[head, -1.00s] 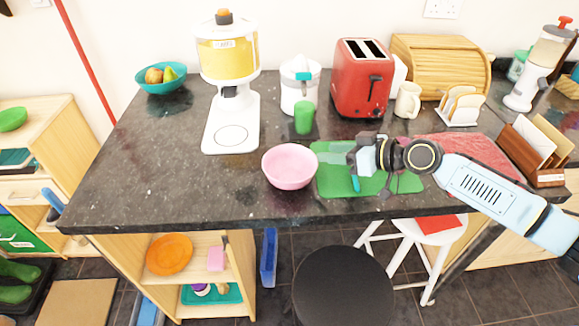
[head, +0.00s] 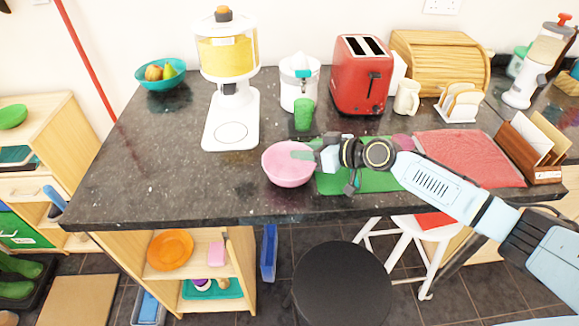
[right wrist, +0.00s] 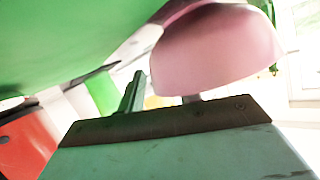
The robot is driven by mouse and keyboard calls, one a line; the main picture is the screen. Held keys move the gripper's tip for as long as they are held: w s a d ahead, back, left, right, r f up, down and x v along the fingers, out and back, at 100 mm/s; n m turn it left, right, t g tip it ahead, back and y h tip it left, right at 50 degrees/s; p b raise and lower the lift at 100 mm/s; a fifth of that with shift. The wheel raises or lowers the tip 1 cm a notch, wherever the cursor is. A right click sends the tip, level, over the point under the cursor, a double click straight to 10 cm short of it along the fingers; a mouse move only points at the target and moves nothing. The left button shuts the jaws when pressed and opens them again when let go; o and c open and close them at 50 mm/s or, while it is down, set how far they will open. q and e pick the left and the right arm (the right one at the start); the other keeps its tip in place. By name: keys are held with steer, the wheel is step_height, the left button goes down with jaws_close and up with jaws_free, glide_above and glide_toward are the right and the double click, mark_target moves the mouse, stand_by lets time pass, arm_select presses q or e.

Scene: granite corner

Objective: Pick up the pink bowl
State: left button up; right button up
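The pink bowl (head: 286,171) stands upright on the dark granite counter, near its front edge. It also fills the upper right of the right wrist view (right wrist: 215,50). My right gripper (head: 304,154) reaches in from the right at the bowl's right rim, with a greenish finger showing over the bowl's inside. In the right wrist view the fingers (right wrist: 160,92) stand apart. One finger is clear of the bowl on the left, and the other is mostly hidden behind the bowl's wall. My left gripper is not in view.
A green mat (head: 340,183) lies under my right gripper, with a red mat (head: 468,158) to its right. A green cup (head: 303,115), a juicer (head: 299,85) and a red toaster (head: 361,75) stand behind.

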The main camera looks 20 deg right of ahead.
jaws_close()
